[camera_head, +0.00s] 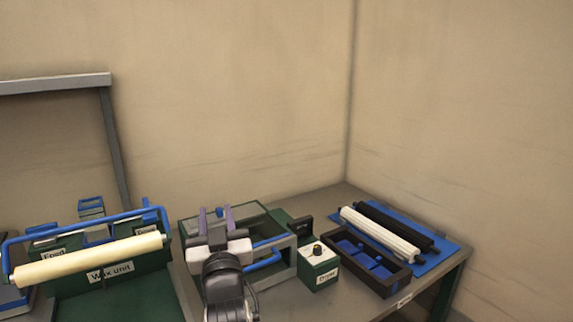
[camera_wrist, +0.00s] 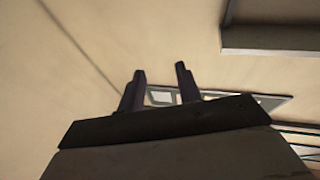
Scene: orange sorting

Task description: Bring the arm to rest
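My gripper (camera_head: 214,216) is in the head view, left of the middle, with its two purple fingers pointing up and standing apart. It is above or in front of a green machine with a grey frame and blue bars (camera_head: 268,262). In the wrist view my gripper (camera_wrist: 160,75) also shows, its two dark fingers spread with only wall seen between their tips. No object is between the fingers. My arm hides part of the green machine.
A green wax unit (camera_head: 120,285) with a cream roller (camera_head: 90,260) stands at the left. A small green-and-white box (camera_head: 319,268), a dark tray with blue compartments (camera_head: 352,262), and white and black rollers on a blue mat (camera_head: 432,262) are on the grey table (camera_head: 345,303). Walls stand behind.

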